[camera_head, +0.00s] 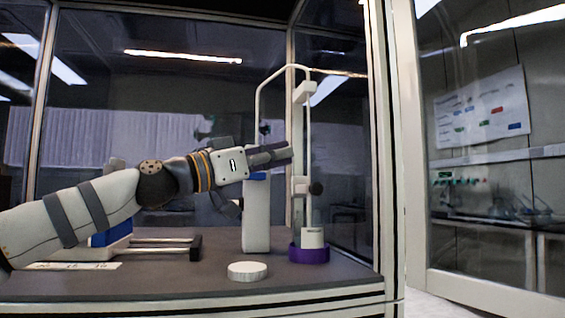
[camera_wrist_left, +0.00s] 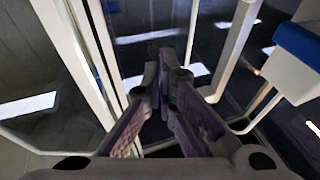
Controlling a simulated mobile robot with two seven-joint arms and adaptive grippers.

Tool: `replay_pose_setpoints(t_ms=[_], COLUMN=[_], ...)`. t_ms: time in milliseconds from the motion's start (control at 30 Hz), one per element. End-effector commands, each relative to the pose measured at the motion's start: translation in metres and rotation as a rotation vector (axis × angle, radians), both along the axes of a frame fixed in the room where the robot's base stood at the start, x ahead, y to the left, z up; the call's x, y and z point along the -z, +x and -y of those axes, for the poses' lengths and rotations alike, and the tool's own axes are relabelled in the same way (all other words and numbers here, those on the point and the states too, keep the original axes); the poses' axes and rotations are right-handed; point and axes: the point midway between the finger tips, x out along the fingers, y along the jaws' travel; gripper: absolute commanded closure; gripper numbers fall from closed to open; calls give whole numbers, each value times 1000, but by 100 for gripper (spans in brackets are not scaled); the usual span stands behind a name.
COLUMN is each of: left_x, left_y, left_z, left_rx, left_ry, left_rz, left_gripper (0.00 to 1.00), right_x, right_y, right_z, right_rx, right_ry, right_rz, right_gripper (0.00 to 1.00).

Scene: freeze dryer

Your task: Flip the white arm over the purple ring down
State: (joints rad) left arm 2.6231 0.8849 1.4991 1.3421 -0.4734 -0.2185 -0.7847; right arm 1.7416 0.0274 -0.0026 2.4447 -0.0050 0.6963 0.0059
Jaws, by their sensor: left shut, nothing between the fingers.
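The purple ring (camera_head: 309,255) sits on the dark bench at the right of the white apparatus. A white cylinder stands in the ring. A slim white upright arm (camera_head: 304,130) rises above it, with a white clamp and a black knob (camera_head: 316,188) partway up. My left gripper (camera_head: 288,154) reaches in from the left, level with the upper part of the apparatus and left of the white arm. Its fingers are shut and empty; they also show together in the left wrist view (camera_wrist_left: 160,85). Whether the fingertips touch the white arm cannot be told. My right gripper is not in view.
A white column (camera_head: 256,222) with a blue part stands behind the gripper. A thin white bent tube (camera_head: 259,100) arches above. A round white lid (camera_head: 248,271) lies on the bench front. Glass panels and a cabinet frame post (camera_head: 386,150) bound the right side.

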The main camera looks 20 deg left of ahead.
Motion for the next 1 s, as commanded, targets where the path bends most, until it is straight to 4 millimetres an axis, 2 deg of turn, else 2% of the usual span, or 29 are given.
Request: replay_pose_setpoints(t_ms=[33,200,400,1000], left_x=[16,25,31,31], left_y=[-5,-35,-55,-59], left_z=[-10,-33,-48,-50], left_rx=[-4,-3,-3,-1], left_ry=[0,1,0,1], left_rz=[-13,-12,-13,-12], left_gripper=[100,100,100,100], right_x=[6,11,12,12], right_y=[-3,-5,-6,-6], right_z=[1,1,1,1], right_rx=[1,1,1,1], right_ry=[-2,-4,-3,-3], right_rz=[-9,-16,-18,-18], right_gripper=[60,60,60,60])
